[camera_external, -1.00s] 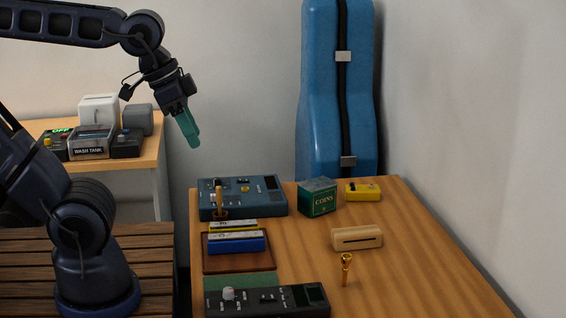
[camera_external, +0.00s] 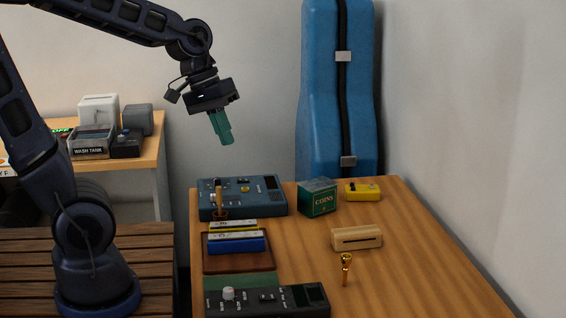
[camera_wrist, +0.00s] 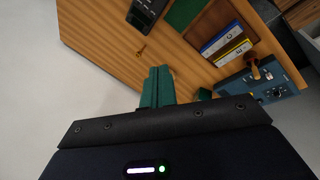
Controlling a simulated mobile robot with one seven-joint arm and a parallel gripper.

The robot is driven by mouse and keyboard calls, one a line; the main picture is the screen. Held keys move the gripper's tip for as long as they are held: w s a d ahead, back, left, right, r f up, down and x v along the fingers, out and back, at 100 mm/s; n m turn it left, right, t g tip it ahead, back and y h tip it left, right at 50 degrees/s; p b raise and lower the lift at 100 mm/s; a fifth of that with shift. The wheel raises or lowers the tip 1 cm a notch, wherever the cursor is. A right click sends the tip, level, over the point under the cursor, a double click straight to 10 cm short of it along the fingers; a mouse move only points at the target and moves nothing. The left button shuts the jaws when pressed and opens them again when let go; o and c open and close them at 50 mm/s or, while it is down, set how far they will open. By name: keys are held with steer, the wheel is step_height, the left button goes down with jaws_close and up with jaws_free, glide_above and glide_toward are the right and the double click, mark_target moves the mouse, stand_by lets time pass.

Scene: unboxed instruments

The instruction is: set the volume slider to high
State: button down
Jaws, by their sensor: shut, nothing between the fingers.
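A blue device (camera_external: 262,205) with a yellow knob and small controls sits at the back left of the wooden table; it shows at the right in the wrist view (camera_wrist: 258,92). A black device (camera_external: 285,300) with a white knob and small labels lies at the front left; it shows at the top in the wrist view (camera_wrist: 146,12). I cannot read which control is the volume slider or where it is set. My gripper (camera_external: 227,142) has teal fingers, shut and empty, and hangs in the air above the blue device, apart from it. In the wrist view the fingers (camera_wrist: 158,75) point over the table.
Blue and yellow cases (camera_external: 237,246) lie on a brown tray (camera_external: 225,262). A brown cup (camera_external: 219,213) with a stick stands before the blue device. A green COINS box (camera_external: 317,201), yellow box (camera_external: 362,192), wooden block (camera_external: 356,238) and gold mouthpiece (camera_external: 346,266) stand right. The table's right front is clear.

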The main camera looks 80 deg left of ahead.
mark_target(211, 200)
steer(key=a+f+n, duration=0.5)
steer(key=a+n, duration=0.2)
steer(key=a, duration=0.3)
steer(key=a+f+n, duration=0.5)
steer(key=a+n, duration=0.2)
steer(key=a, duration=0.3)
steer(key=s+a+f+n, duration=0.5)
steer(key=s+a+n, duration=0.1)
steer(key=a, duration=0.2)
steer(key=s+a+f+n+y, duration=0.1)
steer(key=s+a+f+n, duration=0.4)
steer(key=s+a+n, duration=0.1)
steer(key=shift+s+a+f+t+y, duration=0.35)
steer(key=shift+s+a, duration=0.25)
steer(key=shift+a, duration=0.6)
steer(key=x, duration=1)
steer(key=shift+s+d+f, duration=0.1)
steer(key=w, duration=0.3)
steer(key=shift+w, duration=0.6)
steer(key=shift+w, duration=0.1)
